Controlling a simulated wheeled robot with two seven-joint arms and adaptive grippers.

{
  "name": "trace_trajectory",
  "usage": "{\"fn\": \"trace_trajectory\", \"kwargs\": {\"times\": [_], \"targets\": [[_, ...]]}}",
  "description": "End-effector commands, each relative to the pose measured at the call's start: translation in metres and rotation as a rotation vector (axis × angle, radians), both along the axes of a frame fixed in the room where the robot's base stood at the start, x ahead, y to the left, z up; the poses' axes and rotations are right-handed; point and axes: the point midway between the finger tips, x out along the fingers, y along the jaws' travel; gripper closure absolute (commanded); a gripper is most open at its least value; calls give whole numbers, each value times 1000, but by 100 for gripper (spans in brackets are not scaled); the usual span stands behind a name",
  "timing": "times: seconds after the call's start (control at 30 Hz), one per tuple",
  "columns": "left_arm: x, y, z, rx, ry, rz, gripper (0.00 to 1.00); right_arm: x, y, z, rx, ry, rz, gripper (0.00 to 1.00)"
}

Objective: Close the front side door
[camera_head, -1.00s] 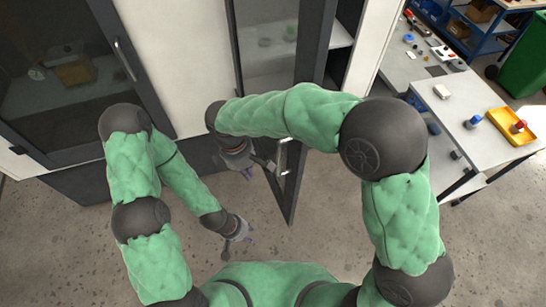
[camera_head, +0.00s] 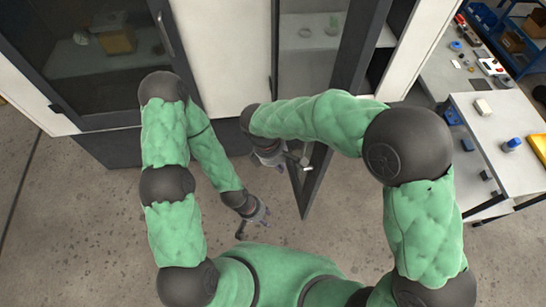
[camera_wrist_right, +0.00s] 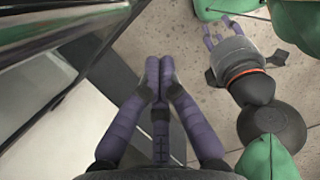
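The front side door (camera_head: 350,70) is a dark-framed glass door, standing open and jutting out from the cabinet towards me. Its bright handle (camera_head: 307,153) is near its outer end. My right gripper (camera_head: 284,157) is just left of the door, near the handle; contact cannot be told. In the right wrist view its purple fingers (camera_wrist_right: 159,68) are together with nothing visible between them, and a dark-framed glass panel (camera_wrist_right: 50,40) is at upper left. My left gripper (camera_head: 262,214) hangs lower, left of the door's end. Its fingers (camera_wrist_right: 216,32) look apart and empty in the right wrist view.
The cabinet's left glass door (camera_head: 90,60) is shut. A white table (camera_head: 500,125) with a blue-topped item (camera_head: 512,145) and a yellow tray (camera_head: 540,147) stands at right. Blue shelving (camera_head: 510,30) is behind it. The speckled floor (camera_head: 100,235) is free at left.

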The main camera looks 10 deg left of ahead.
Motion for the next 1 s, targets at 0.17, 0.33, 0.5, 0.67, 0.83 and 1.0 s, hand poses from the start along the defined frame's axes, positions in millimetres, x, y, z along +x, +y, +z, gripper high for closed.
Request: {"fn": "trace_trajectory", "kwargs": {"times": [0.17, 0.33, 0.5, 0.67, 0.83, 1.0], "targets": [[0, 0, 5, 0, 0, 0, 60, 5, -21, 3, 4, -2, -3, 100], [0, 0, 6, 0, 0, 0, 60, 7, -28, 3, 3, -3, 0, 100], [0, 0, 6, 0, -1, 0, 60, 7, -28, 3, 4, -2, 0, 100], [0, 0, 6, 0, 0, 0, 60, 7, -29, 3, 4, -2, 0, 100], [0, 0, 6, 0, 0, 0, 60, 9, -36, 3, 4, -3, 6, 100], [0, 0, 9, 0, 0, 0, 60, 16, -62, 4, 4, -2, 42, 100]]}}
